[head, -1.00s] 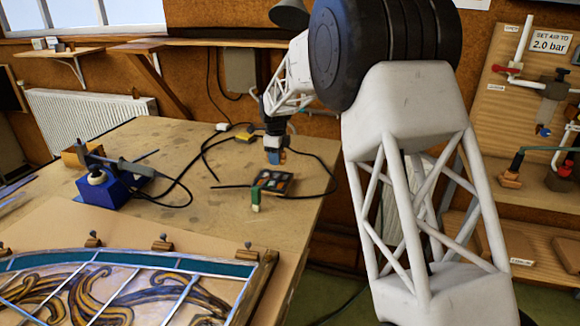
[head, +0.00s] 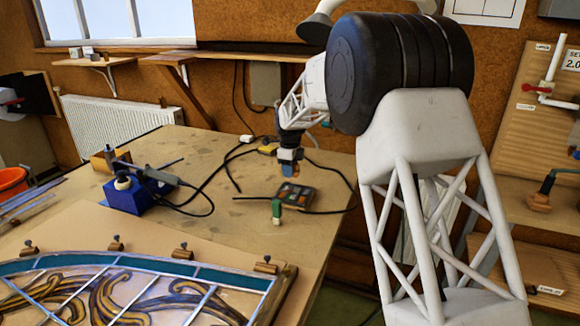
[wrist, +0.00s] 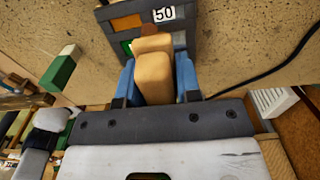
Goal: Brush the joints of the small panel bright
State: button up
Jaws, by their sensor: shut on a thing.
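The small panel (head: 296,196), dark-framed with coloured panes, lies flat on the bench. Its grey edge, an orange pane and a "50" label show at the top of the wrist view (wrist: 118,45). My gripper (head: 289,168) is above the panel's far side, pointing down. In the wrist view its blue fingers (wrist: 158,80) are shut on a tan wooden block (wrist: 154,72), seemingly the brush's body. No bristles can be made out. The block overlaps the panel in that view; I cannot tell whether it touches.
A blue stand with a soldering iron (head: 127,196) is to the left. The large leaded panel (head: 130,290) fills the front left.

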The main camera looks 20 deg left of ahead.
aim_at(290, 189)
jog(key=shift+f, duration=2.9)
jog(key=shift+s+f, duration=0.1)
jog(key=shift+s, duration=0.05)
jog(key=shift+s+f, duration=0.15)
jog(key=shift+s, duration=1.05)
jog(key=shift+c, duration=0.4)
jog(key=shift+w+f, duration=0.15)
jog(key=shift+w, duration=1.2)
jog(key=shift+s, duration=1.5)
jog(key=shift+w, duration=1.3)
jog(key=shift+w+r, duration=0.25)
jog(key=shift+s+r, duration=0.1)
jog(key=shift+r, duration=3.85)
